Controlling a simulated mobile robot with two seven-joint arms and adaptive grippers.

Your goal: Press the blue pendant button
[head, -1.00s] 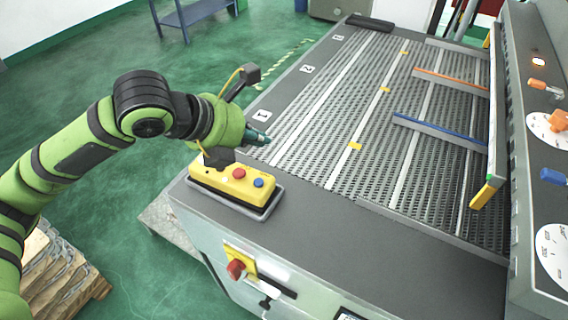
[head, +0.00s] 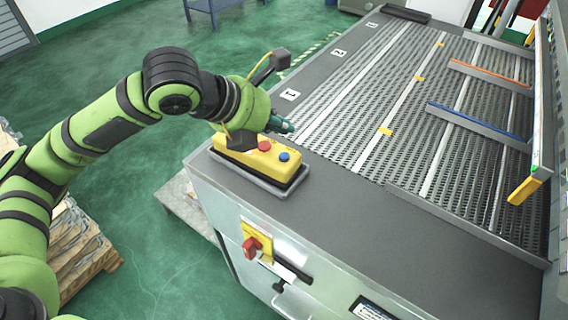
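The yellow pendant (head: 262,161) lies in a grey tray on the near left corner of the machine's top. It carries a blue button (head: 284,156) at its right end and a red button (head: 265,146) beside it. My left gripper (head: 284,125) is just beyond the pendant, above the machine top, with its dark teal tip pointing right. In the picture the tip is above the blue button and apart from it. The fingers are too small to tell whether they are open. The wrist hides part of the pendant's far left side. My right gripper is out of view.
A red rotary switch (head: 252,246) on a yellow plate sits on the machine's front. The slatted bed (head: 400,110) with numbered lanes and blue and orange dividers fills the right. A wooden pallet (head: 88,255) stands on the floor at left. The grey front ledge is clear.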

